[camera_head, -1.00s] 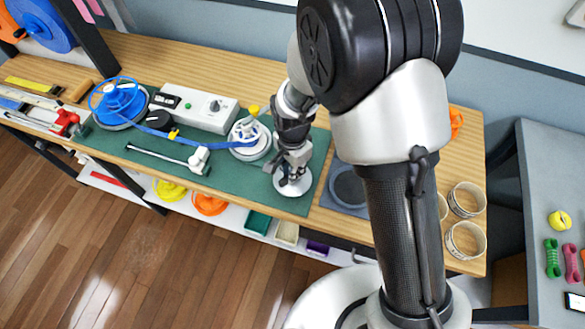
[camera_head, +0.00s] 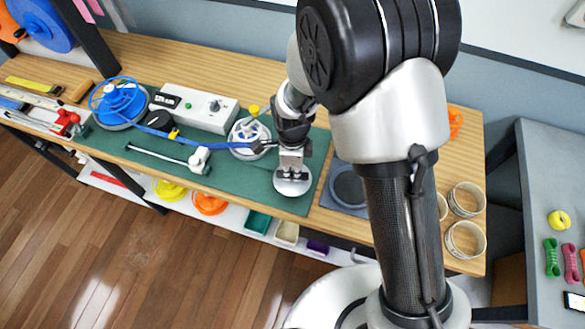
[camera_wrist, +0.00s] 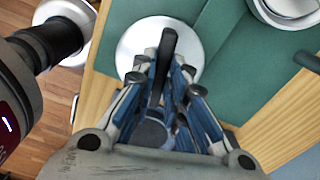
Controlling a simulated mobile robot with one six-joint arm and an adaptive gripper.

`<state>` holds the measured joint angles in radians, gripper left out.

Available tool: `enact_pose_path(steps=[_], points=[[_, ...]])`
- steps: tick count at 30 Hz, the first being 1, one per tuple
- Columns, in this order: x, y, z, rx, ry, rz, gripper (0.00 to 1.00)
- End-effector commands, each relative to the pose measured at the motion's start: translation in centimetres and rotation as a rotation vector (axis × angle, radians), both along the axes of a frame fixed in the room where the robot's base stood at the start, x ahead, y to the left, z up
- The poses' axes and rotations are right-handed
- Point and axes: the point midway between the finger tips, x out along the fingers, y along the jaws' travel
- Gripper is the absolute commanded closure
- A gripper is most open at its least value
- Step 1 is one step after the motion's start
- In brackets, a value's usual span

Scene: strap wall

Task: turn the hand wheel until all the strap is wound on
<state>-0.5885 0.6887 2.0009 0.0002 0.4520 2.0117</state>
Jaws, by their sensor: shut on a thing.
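The hand wheel is a pale round disc (camera_head: 291,187) on the green mat, with a dark crank arm (camera_wrist: 169,48) across it in the wrist view. My gripper (camera_head: 291,174) is over this disc. In the wrist view its blue-padded fingers (camera_wrist: 168,120) are shut around the dark crank handle (camera_wrist: 152,132), partly hidden between them. The blue strap (camera_head: 190,139) runs from the blue reel (camera_head: 119,100) at left to the white take-up spool (camera_head: 243,133) beside the wheel. Blue shows on the reel; my gripper partly hides the spool's right side.
A white box (camera_head: 203,110) with a green knob stands behind the strap. A white-headed rod (camera_head: 170,156) lies in front. A grey pad with a dark round dish (camera_head: 346,188) is right of the mat. Cardboard rings (camera_head: 466,240) stand at the bench's right end.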

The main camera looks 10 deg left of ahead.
Motion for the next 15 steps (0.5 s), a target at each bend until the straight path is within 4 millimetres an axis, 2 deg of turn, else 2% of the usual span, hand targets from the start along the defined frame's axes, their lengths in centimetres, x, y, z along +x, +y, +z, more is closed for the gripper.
enact_pose_path(steps=[15], points=[[0.00, -0.01, -0.01, 0.000, 0.000, -0.053, 1.00]])
